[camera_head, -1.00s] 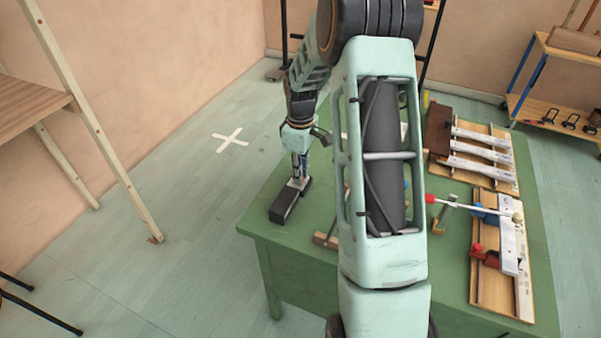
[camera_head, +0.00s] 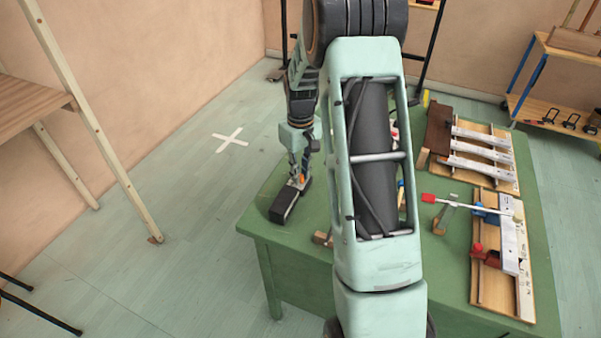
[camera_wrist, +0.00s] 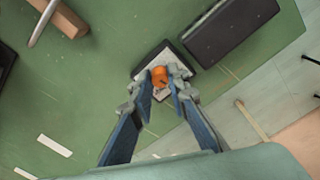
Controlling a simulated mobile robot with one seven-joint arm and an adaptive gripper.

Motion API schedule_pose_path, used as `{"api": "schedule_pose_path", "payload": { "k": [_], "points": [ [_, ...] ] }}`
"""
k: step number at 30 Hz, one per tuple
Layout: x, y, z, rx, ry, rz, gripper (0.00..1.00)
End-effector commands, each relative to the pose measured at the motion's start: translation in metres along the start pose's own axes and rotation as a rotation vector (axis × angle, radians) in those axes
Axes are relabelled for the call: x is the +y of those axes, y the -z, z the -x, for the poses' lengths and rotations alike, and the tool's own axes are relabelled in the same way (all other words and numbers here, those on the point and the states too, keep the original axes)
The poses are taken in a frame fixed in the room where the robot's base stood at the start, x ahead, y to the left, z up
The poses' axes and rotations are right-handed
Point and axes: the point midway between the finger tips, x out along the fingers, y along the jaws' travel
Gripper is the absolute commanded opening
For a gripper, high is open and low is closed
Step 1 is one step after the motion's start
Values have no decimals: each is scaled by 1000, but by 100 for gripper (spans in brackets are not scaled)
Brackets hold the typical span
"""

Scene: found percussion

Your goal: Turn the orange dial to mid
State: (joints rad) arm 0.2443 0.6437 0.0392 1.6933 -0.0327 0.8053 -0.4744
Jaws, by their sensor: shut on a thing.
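The orange dial (camera_wrist: 159,75) sits on a small light plate (camera_wrist: 150,66) with a dark edge, beside a black box on the green table. In the wrist view my gripper (camera_wrist: 161,80) has one finger on each side of the dial, shut on it. In the head view my gripper (camera_head: 299,178) points down at the table's left corner, and a bit of the orange dial (camera_head: 302,178) shows between its fingers. The dial's pointer and scale marks are too small to read, so its setting cannot be told.
Wooden boards with metal bars (camera_head: 480,155) and a board with red and blue clamps (camera_head: 490,262) stand on the table's right. My arm hides the table's middle.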

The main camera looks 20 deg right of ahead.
Motion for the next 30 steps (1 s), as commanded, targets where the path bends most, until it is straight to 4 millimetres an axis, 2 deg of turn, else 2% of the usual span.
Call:
{"api": "schedule_pose_path", "payload": {
  "k": [12, 30],
  "points": [
    [0, 1, 1, 1, -1, -238, 0],
    [0, 1, 1, 2, -1, -289, 0]
  ]
}}
